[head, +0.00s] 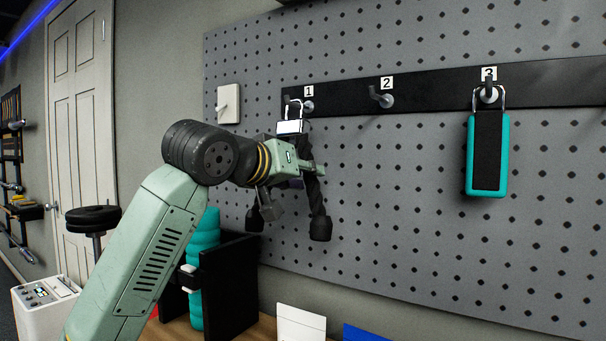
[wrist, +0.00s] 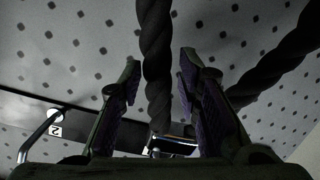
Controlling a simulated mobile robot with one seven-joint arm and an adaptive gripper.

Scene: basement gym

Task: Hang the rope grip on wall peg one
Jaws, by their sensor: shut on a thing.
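The rope grip (head: 318,205) is a dark twisted rope with thick black ends hanging down and a pale metal block with a wire loop (head: 292,126) at its top. My gripper (head: 300,172) is shut on it below the metal block. In the wrist view a rope strand (wrist: 157,60) runs between the purple-padded fingers (wrist: 158,75), and another strand passes at the right. Wall peg one (head: 308,107) is under the label 1. The loop is right at the peg in the head view; I cannot tell whether it is around it or in front of it.
Peg two (head: 381,97) is empty. A teal and black pad (head: 487,155) hangs on peg three. The black rail (head: 440,90) crosses the perforated board (head: 420,200). Below stand a black rack (head: 232,285) and a teal roll (head: 203,250). A white wall box (head: 228,104) is left of peg one.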

